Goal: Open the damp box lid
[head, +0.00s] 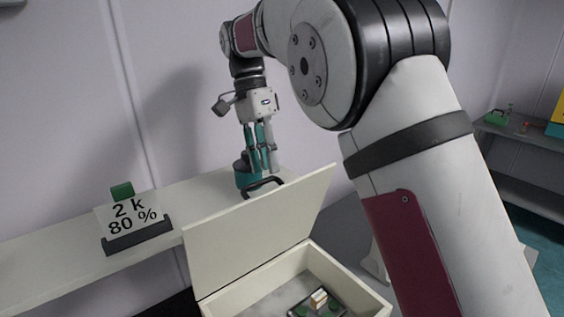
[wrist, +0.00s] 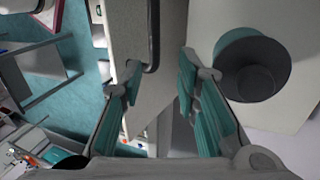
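The cream damp box (head: 380,303) stands at the lower middle of the head view. Its lid (head: 255,232) is raised steeply, so the inside of the box shows. A black handle (head: 262,184) is on the lid near its upper edge; it also shows in the wrist view (wrist: 153,38). My gripper (head: 264,170) points down just above and behind the handle, close to it. In the wrist view the teal-padded fingers (wrist: 160,85) are apart, with nothing held between them. Whether a finger touches the lid or handle I cannot tell.
Inside the box is a dark tray (head: 318,311) with green pieces and a small pale block (head: 318,299). Behind the lid runs a white shelf (head: 60,263) with a "2 k 80 %" sign (head: 133,218) and a teal-and-dark round container (wrist: 252,68) beside my gripper.

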